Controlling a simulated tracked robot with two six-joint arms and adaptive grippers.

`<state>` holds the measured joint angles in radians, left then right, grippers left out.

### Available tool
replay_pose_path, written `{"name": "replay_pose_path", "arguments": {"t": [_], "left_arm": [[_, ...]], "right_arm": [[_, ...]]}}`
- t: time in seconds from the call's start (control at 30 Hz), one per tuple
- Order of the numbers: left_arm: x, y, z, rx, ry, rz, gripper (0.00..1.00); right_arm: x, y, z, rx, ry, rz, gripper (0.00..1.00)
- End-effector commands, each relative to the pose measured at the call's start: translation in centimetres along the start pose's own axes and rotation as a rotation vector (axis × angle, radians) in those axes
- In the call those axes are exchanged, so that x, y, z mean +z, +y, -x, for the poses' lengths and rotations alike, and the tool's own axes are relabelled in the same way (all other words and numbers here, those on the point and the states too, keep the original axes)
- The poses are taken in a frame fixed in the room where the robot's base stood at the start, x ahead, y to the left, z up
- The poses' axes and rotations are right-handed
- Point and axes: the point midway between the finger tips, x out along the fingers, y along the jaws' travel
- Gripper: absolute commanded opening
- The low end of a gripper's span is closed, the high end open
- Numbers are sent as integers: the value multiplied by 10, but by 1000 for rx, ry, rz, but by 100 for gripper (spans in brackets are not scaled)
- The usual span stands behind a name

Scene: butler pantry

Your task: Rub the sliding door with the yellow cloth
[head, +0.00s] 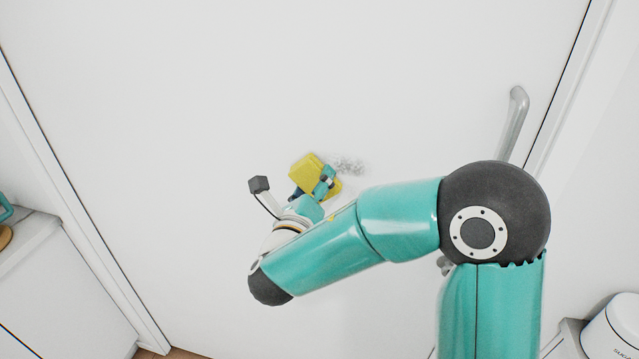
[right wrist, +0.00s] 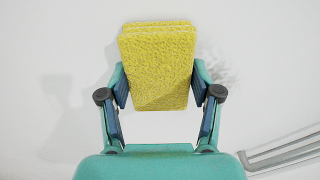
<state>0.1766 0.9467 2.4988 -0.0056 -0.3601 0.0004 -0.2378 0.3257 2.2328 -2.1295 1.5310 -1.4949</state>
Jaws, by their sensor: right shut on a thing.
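The yellow cloth (head: 305,171) is a thick folded block in my right gripper (head: 312,186), in front of the white sliding door (head: 300,70). In the right wrist view the cloth (right wrist: 157,65) sits between the two fingers of the right gripper (right wrist: 157,88), which are shut on its sides. The cloth is close to the door; I cannot tell whether it touches. A greyish smudge (head: 347,165) is on the door just right of the cloth, and it shows faintly in the right wrist view (right wrist: 224,74). My left gripper is not in view.
A grey vertical handle (head: 515,125) is on the door's right side; its lower part is hidden behind my right arm. A white counter (head: 30,240) stands at the left. A white canister (head: 615,325) stands at the lower right. The door surface above the cloth is clear.

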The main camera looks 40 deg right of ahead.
Motion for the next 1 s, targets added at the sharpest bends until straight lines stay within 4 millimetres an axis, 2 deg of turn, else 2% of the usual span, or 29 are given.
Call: {"name": "replay_pose_path", "arguments": {"t": [0.1,0.27,0.7,1.0], "left_arm": [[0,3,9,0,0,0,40],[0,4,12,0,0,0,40],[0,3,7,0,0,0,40],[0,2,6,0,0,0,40]], "right_arm": [[8,-8,-2,-3,0,-2,36],[10,-12,-3,-4,-1,-2,36],[-14,-36,-2,-6,3,-1,36],[-22,-44,-1,-5,4,-1,36]]}}
